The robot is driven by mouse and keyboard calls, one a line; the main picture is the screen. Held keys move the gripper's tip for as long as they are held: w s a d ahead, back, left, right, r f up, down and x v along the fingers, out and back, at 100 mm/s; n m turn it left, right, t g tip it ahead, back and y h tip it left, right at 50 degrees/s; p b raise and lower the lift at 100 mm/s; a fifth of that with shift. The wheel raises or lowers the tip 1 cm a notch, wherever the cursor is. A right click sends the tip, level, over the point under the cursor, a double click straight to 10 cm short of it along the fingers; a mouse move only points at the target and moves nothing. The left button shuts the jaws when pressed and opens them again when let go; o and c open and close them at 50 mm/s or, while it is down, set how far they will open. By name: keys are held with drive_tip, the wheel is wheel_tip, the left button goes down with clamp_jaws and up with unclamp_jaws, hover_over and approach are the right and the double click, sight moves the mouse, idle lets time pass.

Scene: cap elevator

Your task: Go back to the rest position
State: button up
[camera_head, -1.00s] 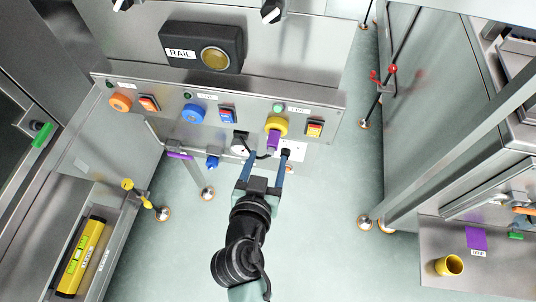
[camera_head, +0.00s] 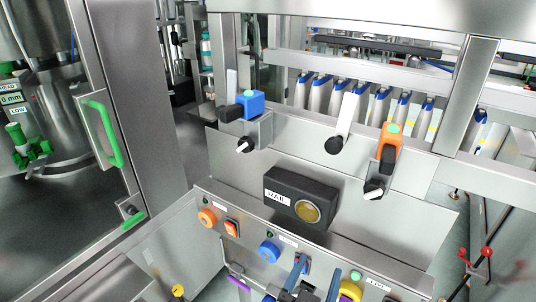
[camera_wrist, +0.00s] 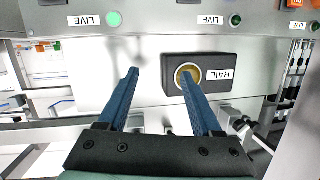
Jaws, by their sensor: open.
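My gripper (camera_head: 319,266) shows at the bottom edge of the head view, its two blue fingers in front of the lower control panel. In the wrist view my gripper (camera_wrist: 158,74) is open, with nothing between the fingers. The right finger's tip overlaps the gold button of the black RAIL box (camera_wrist: 218,73); I cannot tell the distance. The RAIL box (camera_head: 286,193) sits above the fingers in the head view. The rest of my arm is out of the head view.
The panel carries an orange knob (camera_head: 207,217), a blue knob (camera_head: 269,251) and a yellow knob (camera_head: 350,291). Above are a blue-topped device (camera_head: 250,103) and an orange device (camera_head: 389,141). A green-handled door (camera_head: 104,132) stands at left. Red-handled valves (camera_head: 487,252) are at right.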

drive_tip(key=w+a+r+n+t+y, duration=0.1)
drive_tip(key=a+r+t, duration=0.25)
drive_tip(key=r, duration=1.05)
drive_tip(key=w+a+r+n+t+y, duration=0.15)
drive_tip(key=r+t, duration=0.25)
drive_tip(key=r, duration=0.9)
drive_tip(key=s+a+r+n+t+y, duration=0.2)
drive_tip(key=s+r, duration=0.3)
drive_tip(key=r, duration=0.5)
drive_tip(key=s+a+r+n+t+y, duration=0.2)
drive_tip(key=s+r+t, duration=0.2)
drive_tip(key=r, duration=0.5)
drive_tip(key=shift+s+r, duration=0.4)
drive_tip(key=shift+s, duration=0.3)
drive_tip(key=shift+a+f, duration=0.1)
